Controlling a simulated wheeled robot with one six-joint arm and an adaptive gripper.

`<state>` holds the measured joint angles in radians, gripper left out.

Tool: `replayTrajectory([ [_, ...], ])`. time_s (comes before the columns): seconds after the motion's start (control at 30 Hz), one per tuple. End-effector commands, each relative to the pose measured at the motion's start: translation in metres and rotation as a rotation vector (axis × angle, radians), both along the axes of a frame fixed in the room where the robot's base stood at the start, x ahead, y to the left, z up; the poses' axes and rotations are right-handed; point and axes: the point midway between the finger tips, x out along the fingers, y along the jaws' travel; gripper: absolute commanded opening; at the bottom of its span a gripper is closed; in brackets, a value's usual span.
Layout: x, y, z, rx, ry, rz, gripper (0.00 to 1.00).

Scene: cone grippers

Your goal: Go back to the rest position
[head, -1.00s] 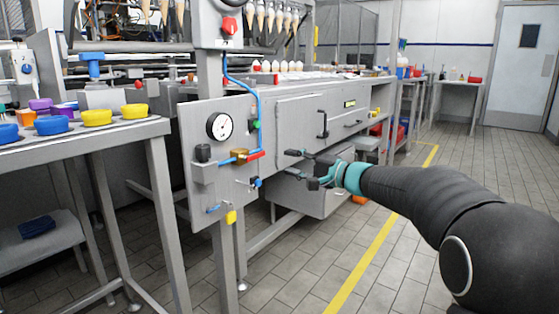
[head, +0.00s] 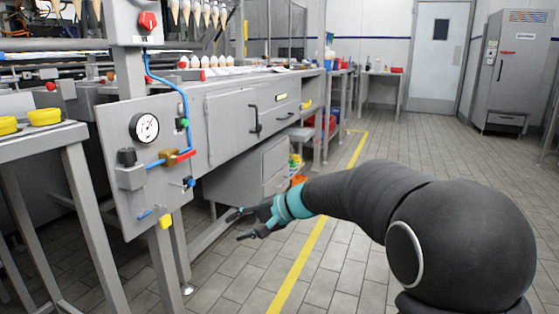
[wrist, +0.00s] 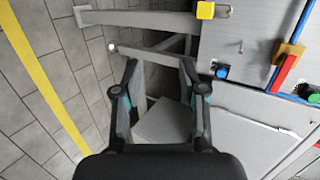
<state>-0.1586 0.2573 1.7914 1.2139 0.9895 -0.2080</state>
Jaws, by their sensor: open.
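My gripper (head: 241,225) is in the middle of the head view, at the end of my black arm with a teal band at the wrist. It is open and empty, held in the air in front of the machine's lower frame. In the wrist view, my gripper's two fingers (wrist: 158,92) stand apart with only the grey frame and tiled floor behind them. Nothing touches the fingertips.
A grey panel with a gauge (head: 144,127), blue pipe and yellow knob (head: 166,222) stands left of my gripper. Grey cabinets (head: 232,120) are behind. A table (head: 40,140) with yellow lids is at the left. Tiled floor beside a yellow line (head: 318,240) is open.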

Motion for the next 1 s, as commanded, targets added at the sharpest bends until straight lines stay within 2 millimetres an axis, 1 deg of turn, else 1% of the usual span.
replayTrajectory([
  [0.03, -0.020, -0.013, -0.002, -0.072, 0.004, 0.017, 0.42],
  [0.07, -0.032, -0.022, -0.007, -0.118, 0.009, 0.026, 0.42],
  [0.1, -0.048, -0.034, -0.011, -0.182, 0.008, 0.041, 0.42],
  [0.17, -0.073, -0.053, -0.015, -0.273, 0.007, 0.061, 0.42],
  [0.2, -0.089, -0.067, -0.017, -0.334, 0.004, 0.072, 0.42],
  [0.27, -0.111, -0.087, -0.018, -0.420, -0.007, 0.088, 0.42],
  [0.3, -0.126, -0.101, -0.018, -0.475, -0.014, 0.096, 0.42],
  [0.37, -0.146, -0.121, -0.017, -0.552, -0.029, 0.108, 0.42],
  [0.4, -0.159, -0.133, -0.016, -0.602, -0.039, 0.114, 0.42],
  [0.5, -0.190, -0.164, -0.011, -0.718, -0.070, 0.128, 0.42],
  [0.7, -0.244, -0.217, 0.005, -0.915, -0.144, 0.138, 0.42],
  [0.8, -0.268, -0.238, 0.015, -0.995, -0.186, 0.136, 0.42],
  [0.9, -0.288, -0.253, 0.028, -1.051, -0.227, 0.123, 0.42],
  [1.0, -0.302, -0.260, 0.042, -1.071, -0.265, 0.093, 0.42],
])
